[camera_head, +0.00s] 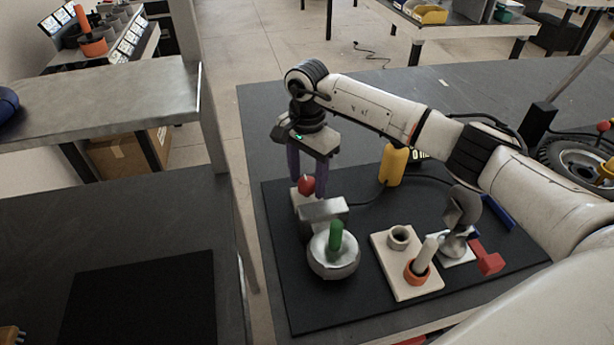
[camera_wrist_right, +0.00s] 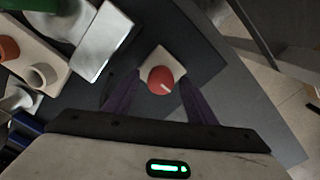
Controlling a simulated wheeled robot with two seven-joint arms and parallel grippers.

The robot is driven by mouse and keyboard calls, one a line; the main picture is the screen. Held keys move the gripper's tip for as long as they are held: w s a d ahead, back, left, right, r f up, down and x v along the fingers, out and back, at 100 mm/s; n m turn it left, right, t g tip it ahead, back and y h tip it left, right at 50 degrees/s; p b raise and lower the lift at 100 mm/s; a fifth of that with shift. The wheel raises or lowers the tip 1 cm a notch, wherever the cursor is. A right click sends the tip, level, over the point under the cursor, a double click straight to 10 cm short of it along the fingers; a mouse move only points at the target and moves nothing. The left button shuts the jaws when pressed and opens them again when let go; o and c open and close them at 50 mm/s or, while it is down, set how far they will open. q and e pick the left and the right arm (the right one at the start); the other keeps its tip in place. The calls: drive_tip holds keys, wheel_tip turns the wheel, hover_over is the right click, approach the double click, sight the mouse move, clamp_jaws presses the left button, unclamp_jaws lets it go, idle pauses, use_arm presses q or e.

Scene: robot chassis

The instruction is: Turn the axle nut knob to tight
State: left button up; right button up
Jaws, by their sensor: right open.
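A round red knob (camera_head: 306,185) with a short white mark sits on a small pale square base (camera_wrist_right: 148,60) on the black mat. I take it to be the axle nut knob. My right gripper (camera_head: 308,172) is over it, pointing down. In the right wrist view the red knob (camera_wrist_right: 161,79) lies between the two purple fingers of the right gripper (camera_wrist_right: 160,86). The fingers are apart, with a gap on each side of the knob. The white mark points to the lower right in that view. No tight label is readable. My left gripper is out of view.
Close by stand a grey block (camera_head: 322,211) and a silver dome with a green handle (camera_head: 336,234). A pale board (camera_head: 383,262) with a ring and an orange-collared peg lies to the right. A yellow box (camera_head: 393,167) stands behind. A wheel (camera_head: 577,158) lies far right.

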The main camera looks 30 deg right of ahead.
drive_tip(key=shift+f, duration=0.2)
drive_tip(key=c, duration=1)
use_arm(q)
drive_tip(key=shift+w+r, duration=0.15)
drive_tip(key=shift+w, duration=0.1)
use_arm(e)
drive_tip(key=shift+c, duration=0.2)
